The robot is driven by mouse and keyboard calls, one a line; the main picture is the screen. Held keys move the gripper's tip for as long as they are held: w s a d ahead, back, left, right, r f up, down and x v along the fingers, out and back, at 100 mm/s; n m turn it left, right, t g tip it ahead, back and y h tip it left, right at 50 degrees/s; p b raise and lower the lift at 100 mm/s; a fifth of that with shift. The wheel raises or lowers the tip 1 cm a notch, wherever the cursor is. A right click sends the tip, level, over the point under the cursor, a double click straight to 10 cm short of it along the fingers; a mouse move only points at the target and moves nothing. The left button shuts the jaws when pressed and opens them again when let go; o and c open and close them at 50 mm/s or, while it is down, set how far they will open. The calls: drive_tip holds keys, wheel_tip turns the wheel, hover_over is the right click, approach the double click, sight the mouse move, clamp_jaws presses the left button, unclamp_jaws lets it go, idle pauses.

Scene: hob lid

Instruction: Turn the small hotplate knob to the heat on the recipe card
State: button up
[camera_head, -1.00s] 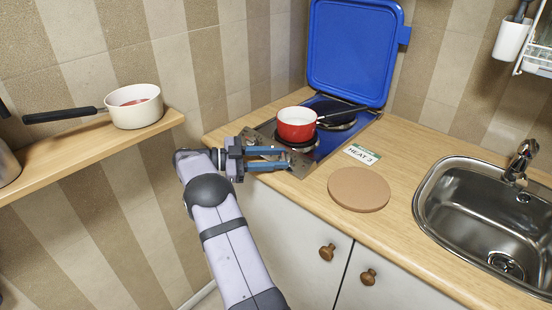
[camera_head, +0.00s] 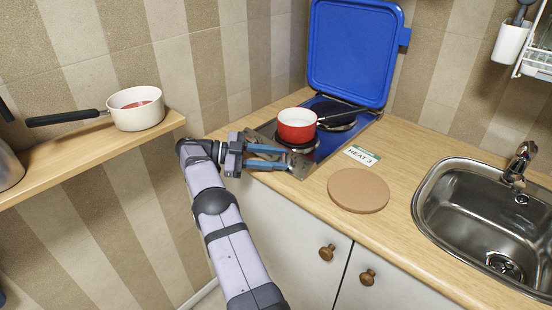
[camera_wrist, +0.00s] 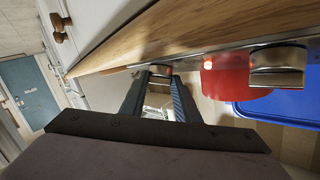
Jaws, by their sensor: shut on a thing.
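My gripper (camera_head: 288,158) reaches from the left over the front of the hob (camera_head: 299,169), its two blue fingers spread one above the other. In the wrist view the fingertips (camera_wrist: 160,76) are shut on a small metallic knob (camera_wrist: 160,70). The knob's pointer and any scale marks cannot be made out, and in the head view the fingers mostly hide it. The recipe card (camera_head: 361,155), white with a green band, lies on the counter right of the hob and reads HEAT 3. A red pot (camera_head: 296,127) stands on the front hotplate.
A second metallic round piece (camera_wrist: 278,68), possibly another knob, is close on the right in the wrist view. The blue lid (camera_head: 350,50) stands open behind the hob. A round brown board (camera_head: 358,190) and the sink (camera_head: 490,220) are to the right. A cream pan (camera_head: 135,115) is on the left shelf.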

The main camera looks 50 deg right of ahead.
drive_tip(key=o, duration=1)
drive_tip(key=shift+o, duration=0.2)
drive_tip(key=shift+s+a+n+t+h+b, duration=0.1)
drive_tip(key=shift+n+t+h+b, duration=0.55)
drive_tip(key=shift+n, duration=0.25)
